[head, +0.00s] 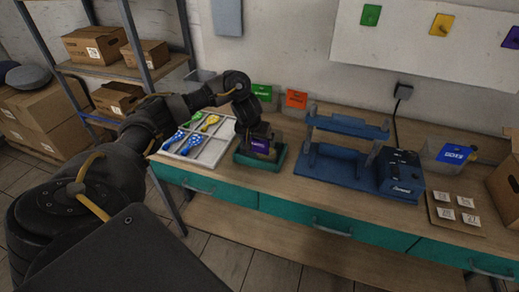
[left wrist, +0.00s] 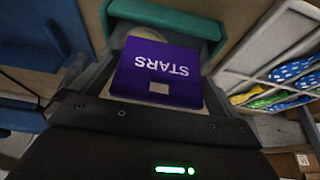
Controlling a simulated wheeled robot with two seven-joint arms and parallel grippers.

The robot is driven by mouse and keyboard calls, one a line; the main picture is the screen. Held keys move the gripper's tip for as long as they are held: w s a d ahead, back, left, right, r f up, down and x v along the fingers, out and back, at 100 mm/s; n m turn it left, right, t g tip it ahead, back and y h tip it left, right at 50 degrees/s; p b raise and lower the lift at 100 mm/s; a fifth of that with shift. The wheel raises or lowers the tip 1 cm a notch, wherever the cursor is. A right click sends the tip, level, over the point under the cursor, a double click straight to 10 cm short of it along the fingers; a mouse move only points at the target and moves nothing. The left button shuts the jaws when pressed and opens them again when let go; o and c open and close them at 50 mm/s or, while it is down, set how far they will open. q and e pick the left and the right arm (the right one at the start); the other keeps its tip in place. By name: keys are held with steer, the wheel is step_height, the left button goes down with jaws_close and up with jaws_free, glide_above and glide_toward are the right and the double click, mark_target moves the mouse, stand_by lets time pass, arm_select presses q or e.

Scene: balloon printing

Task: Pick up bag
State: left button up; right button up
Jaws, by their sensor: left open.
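A bag with a purple STARS label (head: 260,146) is in a small teal tray (head: 262,163) on the workbench. In the left wrist view the purple label of the bag (left wrist: 158,72) faces the camera, its lettering upside down. My left gripper (head: 257,133) is directly over the tray, at the bag. In the left wrist view my left gripper (left wrist: 148,78) is open, with one finger on each side of the bag. Whether the fingers touch it cannot be told. The lower part of the bag is hidden. My right gripper is not in view.
A white divided tray (head: 197,151) with blue, green and yellow balloons is left of the teal tray. A blue press (head: 338,165) stands to the right. Green (head: 262,92) and orange (head: 297,99) labelled things stand behind. A clear bin (head: 442,157) is farther right.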

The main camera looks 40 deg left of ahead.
arm_select(q)
steer(key=shift+b+x, duration=0.3)
steer(key=shift+x, duration=0.8)
steer(key=shift+r, duration=0.1)
steer(key=c, duration=0.7)
steer(key=shift+c, duration=0.2)
steer(key=shift+r, duration=0.15)
